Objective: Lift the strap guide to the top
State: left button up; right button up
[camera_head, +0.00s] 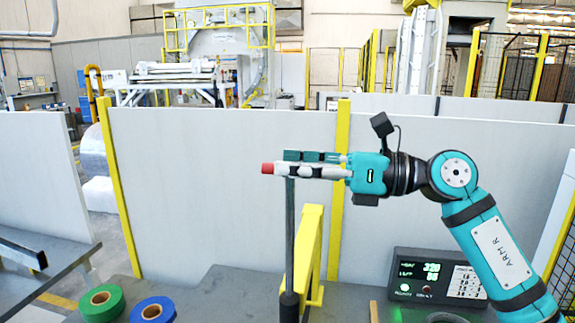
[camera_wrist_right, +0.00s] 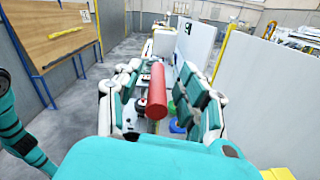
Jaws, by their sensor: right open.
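A red cylinder (camera_wrist_right: 157,92), which looks like the handle of the strap guide, sits between the fingers of my right gripper (camera_wrist_right: 163,72) in the right wrist view. The fingers are spread on both sides of it, with gaps showing. In the head view the cylinder's red end (camera_head: 267,168) sticks out to the left past the fingertips of my right gripper (camera_head: 283,163). An upright dark rod (camera_head: 290,225) stands below the fingers, its top hidden behind them. How the handle joins the rod cannot be seen. My left gripper is not in view.
A yellow bracket (camera_head: 311,250) stands just right of the rod. A green roll (camera_head: 101,302) and a blue roll (camera_head: 153,310) lie on the grey table at the lower left. A display box (camera_head: 437,277) stands at right. White panels (camera_head: 215,190) stand behind.

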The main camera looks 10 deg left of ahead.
jog(key=d, duration=1.1)
jog(key=shift+r, duration=0.1)
jog(key=shift+a, duration=0.1)
